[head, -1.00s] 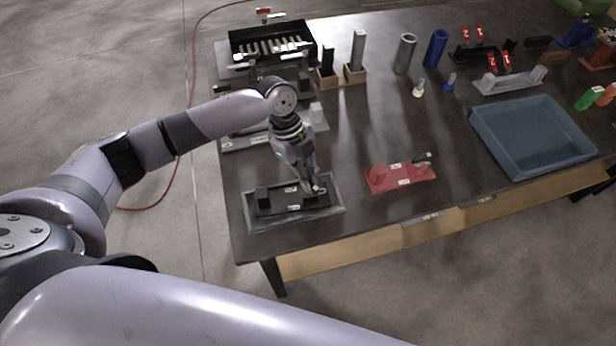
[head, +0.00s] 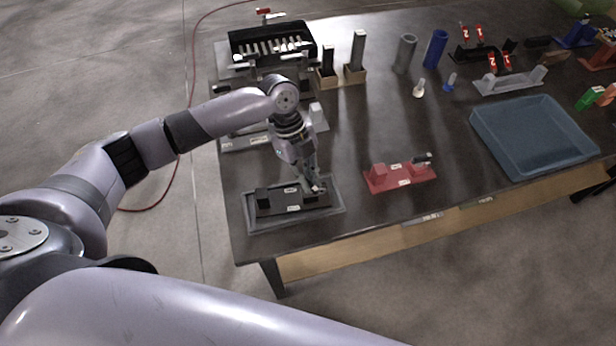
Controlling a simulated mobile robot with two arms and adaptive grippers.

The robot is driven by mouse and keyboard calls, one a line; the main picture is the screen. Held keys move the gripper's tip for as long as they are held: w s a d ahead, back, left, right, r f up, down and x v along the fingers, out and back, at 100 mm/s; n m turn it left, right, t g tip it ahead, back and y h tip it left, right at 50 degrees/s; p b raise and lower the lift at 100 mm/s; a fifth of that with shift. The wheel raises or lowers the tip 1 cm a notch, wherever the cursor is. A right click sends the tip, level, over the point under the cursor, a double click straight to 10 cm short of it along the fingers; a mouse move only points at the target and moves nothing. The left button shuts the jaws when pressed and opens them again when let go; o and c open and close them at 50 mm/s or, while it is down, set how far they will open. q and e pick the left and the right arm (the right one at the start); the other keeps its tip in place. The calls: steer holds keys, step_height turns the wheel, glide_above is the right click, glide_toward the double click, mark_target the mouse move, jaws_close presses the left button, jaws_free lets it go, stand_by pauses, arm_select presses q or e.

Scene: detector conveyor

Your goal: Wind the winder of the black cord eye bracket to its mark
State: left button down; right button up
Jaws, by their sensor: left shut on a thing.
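The black cord eye bracket (head: 280,204) lies in a shallow grey tray (head: 250,226) at the table's front left corner. It has a black block (head: 263,198) at its left end and white labels on its base. My left gripper (head: 314,189) points down at the bracket's right end and is shut on the winder there. The fingers hide most of the winder, and its mark is too small to make out. My right gripper is not in view.
A red bracket (head: 385,180) of similar shape lies right of the tray. A blue-grey bin (head: 530,172) stands at the right. Grey and blue cylinders, wooden holders and a black rack stand farther back. The table between the tray and red bracket is clear.

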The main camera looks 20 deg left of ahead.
arm_select(q)
steer(key=shift+m+g+b, duration=0.3)
steer(key=shift+m, duration=0.3)
stand_by(4.2)
stand_by(0.6)
steer(key=c, duration=1.7)
jaws_free()
steer(key=v, duration=1.2)
steer(key=shift+d, duration=0.2)
steer(key=shift+r, duration=0.1)
